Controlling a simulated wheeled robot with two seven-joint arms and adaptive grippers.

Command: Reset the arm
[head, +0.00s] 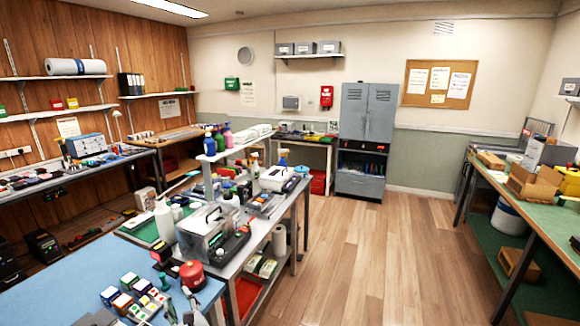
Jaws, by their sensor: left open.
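My left gripper (103,317) shows only as a dark shape at the bottom edge, over the blue-topped bench (60,285). Its jaws are open, and I see nothing held between them. Most of the gripper and its arm is cut off by the frame. Several small coloured boxes (128,282) stand on the bench just beyond it; I cannot tell if it touches any. My right gripper is not in view.
A red canister (192,275) and green-topped items stand right of the boxes. A crowded grey bench (262,222) with bottles and a clear case runs away from me. Wooden floor (380,250) is clear in the middle. A green-topped table (530,205) with cardboard boxes stands right.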

